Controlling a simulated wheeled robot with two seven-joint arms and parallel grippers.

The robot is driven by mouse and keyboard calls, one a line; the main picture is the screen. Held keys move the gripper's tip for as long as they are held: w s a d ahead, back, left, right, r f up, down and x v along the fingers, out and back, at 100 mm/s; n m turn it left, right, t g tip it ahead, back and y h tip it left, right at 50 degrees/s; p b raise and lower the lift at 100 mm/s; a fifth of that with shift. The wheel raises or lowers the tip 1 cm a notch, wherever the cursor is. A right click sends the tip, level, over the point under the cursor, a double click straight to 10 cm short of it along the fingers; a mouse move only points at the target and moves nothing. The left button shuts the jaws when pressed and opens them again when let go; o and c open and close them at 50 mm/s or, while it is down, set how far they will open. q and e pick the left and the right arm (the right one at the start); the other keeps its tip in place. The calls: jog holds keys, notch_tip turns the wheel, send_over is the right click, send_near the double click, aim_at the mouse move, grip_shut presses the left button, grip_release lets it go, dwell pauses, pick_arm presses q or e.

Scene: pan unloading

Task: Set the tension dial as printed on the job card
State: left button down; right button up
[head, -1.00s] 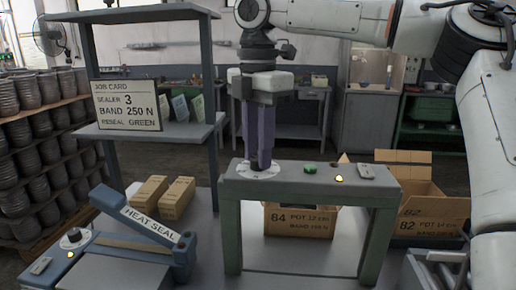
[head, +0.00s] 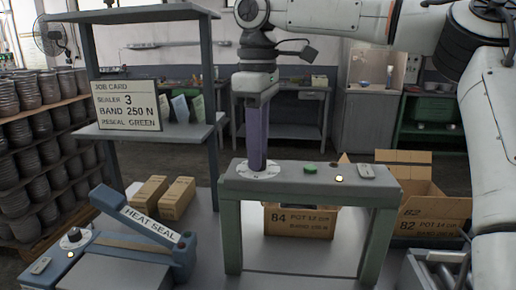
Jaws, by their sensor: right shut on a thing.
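The job card (head: 128,105) hangs on the shelf at the left and reads SEALER 3, BAND 250 N, RESEAL GREEN. The tension dial's white scale plate (head: 243,171) lies on top of the grey-green strapping arch (head: 320,181), at its left end. My right gripper (head: 257,166) points straight down with its purple fingers shut on the dial knob. The fingers hide the knob and most of the scale, so I cannot read the setting. My left gripper is out of view.
Cartons stand behind the arch.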

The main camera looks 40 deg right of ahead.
jog(key=m, duration=1.2)
jog(key=shift+m, duration=0.4)
jog(key=m, duration=1.2)
jog(key=shift+m, duration=0.4)
jog(key=o, duration=1)
jog(key=shift+o, duration=0.2)
jog(key=shift+r, duration=0.1)
